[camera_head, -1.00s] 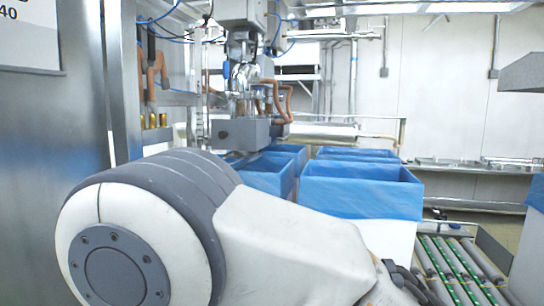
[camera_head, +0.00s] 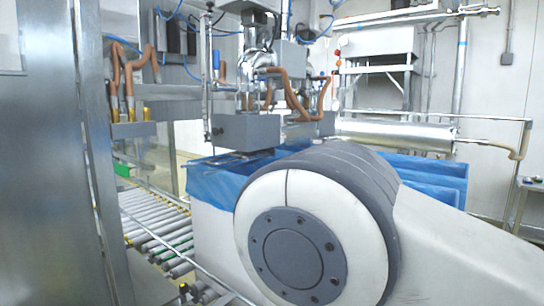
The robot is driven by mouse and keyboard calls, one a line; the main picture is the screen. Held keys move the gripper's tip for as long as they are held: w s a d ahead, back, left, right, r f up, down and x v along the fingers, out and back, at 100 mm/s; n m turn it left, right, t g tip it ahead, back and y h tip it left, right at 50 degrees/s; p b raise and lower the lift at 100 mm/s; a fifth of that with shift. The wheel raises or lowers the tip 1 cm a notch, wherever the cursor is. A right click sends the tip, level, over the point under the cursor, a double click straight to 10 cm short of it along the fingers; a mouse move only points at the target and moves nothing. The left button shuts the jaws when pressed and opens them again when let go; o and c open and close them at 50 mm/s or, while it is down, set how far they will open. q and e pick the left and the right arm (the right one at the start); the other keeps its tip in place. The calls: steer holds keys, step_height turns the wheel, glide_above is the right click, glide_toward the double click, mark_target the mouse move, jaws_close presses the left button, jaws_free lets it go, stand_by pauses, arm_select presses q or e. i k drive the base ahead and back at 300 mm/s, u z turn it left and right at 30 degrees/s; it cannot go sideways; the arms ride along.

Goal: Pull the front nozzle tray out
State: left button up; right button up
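A grey metal nozzle box (camera_head: 248,133) hangs from the filling machine, left of the picture's middle. A thin flat metal piece (camera_head: 240,157) shows just under it, above a blue-lined box (camera_head: 215,182); I cannot tell for certain that this is the front nozzle tray. A second grey block (camera_head: 312,126) hangs behind to the right. A large white and grey joint of my own arm fills the lower middle and covers much of the boxes. Neither of my grippers is in view.
A steel upright (camera_head: 95,150) and panel stand close on the left. Brass nozzles with brown hoses (camera_head: 131,113) hang beside it. A roller conveyor (camera_head: 155,228) runs at lower left. More blue-lined boxes (camera_head: 425,178) stand behind my arm.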

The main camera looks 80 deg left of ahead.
mark_target(236, 157)
steer(key=u, duration=1.35)
